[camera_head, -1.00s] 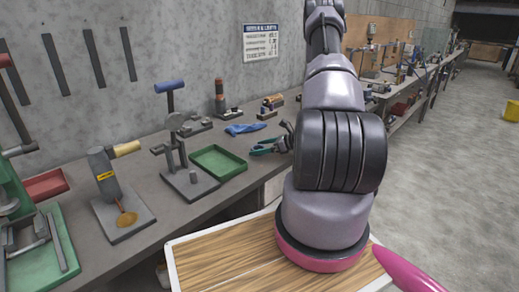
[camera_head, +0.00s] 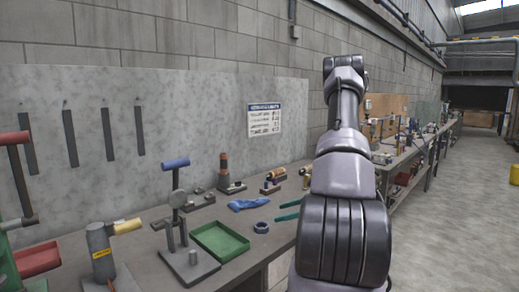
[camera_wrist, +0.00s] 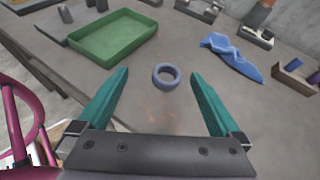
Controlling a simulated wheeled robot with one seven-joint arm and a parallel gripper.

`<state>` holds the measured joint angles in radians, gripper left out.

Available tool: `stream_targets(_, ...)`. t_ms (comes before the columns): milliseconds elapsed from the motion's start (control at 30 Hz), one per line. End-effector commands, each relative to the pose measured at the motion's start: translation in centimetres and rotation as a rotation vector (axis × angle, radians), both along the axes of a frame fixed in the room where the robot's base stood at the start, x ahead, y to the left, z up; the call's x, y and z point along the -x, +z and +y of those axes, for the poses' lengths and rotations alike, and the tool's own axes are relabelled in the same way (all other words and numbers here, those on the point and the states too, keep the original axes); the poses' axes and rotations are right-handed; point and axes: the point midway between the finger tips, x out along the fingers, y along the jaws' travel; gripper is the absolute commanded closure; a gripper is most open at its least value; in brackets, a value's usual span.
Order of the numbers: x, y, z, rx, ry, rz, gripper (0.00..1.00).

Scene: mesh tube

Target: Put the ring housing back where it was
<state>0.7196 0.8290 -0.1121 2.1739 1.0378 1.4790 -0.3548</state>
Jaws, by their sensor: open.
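The ring housing, a small blue-grey ring (camera_head: 261,230), lies flat on the grey bench right of the green tray (camera_head: 219,241). It also shows in the wrist view (camera_wrist: 166,87). My gripper (camera_head: 279,212) is open, with teal fingers, and sits just right of the ring in the head view. In the wrist view the ring appears between the two fingertips (camera_wrist: 160,75) with space on both sides. Nothing is held. Part of the gripper is hidden behind my arm in the head view.
A blue cloth (camera_head: 248,204) lies behind the ring. A stand with a blue handle (camera_head: 176,163) is left of the tray. Small fixtures (camera_head: 232,186) line the bench's back near the wall. Bare bench surrounds the ring.

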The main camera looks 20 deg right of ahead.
Motion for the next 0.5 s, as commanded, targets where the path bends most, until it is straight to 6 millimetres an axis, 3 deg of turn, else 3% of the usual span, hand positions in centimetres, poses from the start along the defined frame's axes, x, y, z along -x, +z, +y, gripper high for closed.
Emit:
stream_targets(100,-0.4,5.6,3.8,0.112,0.177,-0.054,0.00)
stream_targets(233,0.7,11.1,8.2,0.257,0.382,-0.111,0.00)
stream_targets(500,5.6,20.0,15.4,0.610,0.750,-0.252,0.00)
